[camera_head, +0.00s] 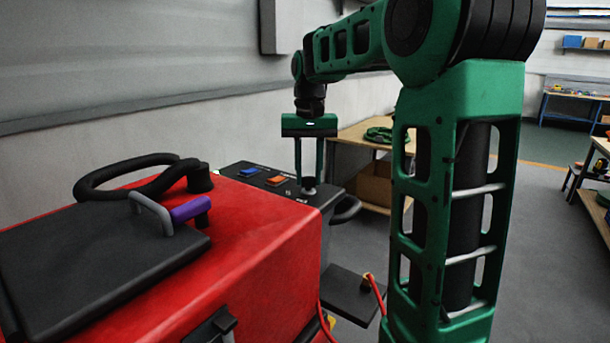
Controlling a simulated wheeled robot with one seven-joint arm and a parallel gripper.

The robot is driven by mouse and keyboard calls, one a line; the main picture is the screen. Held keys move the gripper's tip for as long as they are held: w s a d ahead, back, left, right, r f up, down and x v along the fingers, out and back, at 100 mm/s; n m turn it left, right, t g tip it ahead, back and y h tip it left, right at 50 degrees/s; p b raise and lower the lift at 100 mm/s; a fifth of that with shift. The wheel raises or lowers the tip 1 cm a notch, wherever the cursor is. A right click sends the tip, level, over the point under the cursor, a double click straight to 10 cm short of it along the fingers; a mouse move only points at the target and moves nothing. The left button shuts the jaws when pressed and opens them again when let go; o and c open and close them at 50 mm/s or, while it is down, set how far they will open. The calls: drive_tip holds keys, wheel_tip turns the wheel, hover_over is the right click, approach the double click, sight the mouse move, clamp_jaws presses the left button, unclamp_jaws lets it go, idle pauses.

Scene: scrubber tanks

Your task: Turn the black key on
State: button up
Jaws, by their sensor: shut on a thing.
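The black key (309,187) is a small dark piece on the black control panel (235,172) of the red scrubber machine, near the panel's right end. My gripper (309,181) points straight down over the panel, with one green finger on each side of the key. It is shut on the key. The fingertips hide part of the key, and I cannot tell which way it is turned. A blue switch (250,172) and an orange switch (275,181) are on the panel to the left of my gripper.
A wooden table (350,134) stands behind. My green arm fills the right middle. Open floor lies to the right.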

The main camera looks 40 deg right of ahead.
drive_tip(key=shift+m, duration=0.5)
drive_tip(key=shift+a, duration=0.1)
drive_tip(key=o, duration=1)
drive_tip(key=shift+o, duration=0.2)
wheel_tip(320, 180, up, 11)
drive_tip(key=shift+w+f, duration=0.1)
drive_tip(key=shift+f, duration=0.05)
